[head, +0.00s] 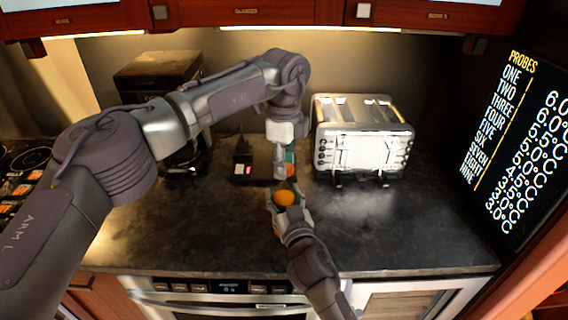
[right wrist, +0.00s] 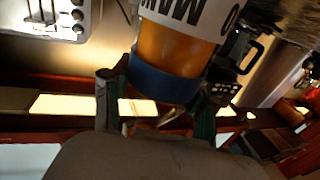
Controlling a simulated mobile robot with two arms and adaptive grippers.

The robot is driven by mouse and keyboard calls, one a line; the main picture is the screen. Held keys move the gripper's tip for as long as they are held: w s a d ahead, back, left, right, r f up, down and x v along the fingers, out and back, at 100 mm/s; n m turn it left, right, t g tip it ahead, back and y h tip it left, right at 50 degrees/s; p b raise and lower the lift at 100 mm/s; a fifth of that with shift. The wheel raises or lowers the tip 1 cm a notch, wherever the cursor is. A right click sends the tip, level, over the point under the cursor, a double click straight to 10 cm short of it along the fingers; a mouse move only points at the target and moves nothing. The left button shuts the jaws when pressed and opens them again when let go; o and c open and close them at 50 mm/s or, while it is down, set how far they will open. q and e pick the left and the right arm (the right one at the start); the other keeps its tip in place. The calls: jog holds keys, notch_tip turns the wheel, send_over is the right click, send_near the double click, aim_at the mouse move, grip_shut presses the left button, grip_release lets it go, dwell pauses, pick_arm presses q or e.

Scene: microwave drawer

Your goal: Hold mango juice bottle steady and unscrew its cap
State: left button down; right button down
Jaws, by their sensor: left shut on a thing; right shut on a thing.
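The mango juice bottle shows as a small orange round shape (head: 285,198) in the head view. In the right wrist view, it has an orange body (right wrist: 172,48), a white label with dark letters and a blue band (right wrist: 162,80). I cannot tell whether this band is the cap. My right gripper (head: 287,207) is shut on the bottle, its fingers on both sides of the banded end. My left gripper (head: 284,172) reaches down just behind the orange shape. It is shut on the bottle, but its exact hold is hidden.
A silver toaster (head: 362,137) stands right of the grippers. A dark coffee maker (head: 157,72) stands behind my left arm. A small black device (head: 250,165) with a red light is left of my left gripper. The counter (head: 400,225) is clear at front right.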

jog(key=shift+f, duration=0.15)
pick_arm(q)
jog(key=shift+r, duration=2)
pick_arm(e)
jog(key=shift+c, duration=1.2)
grip_release()
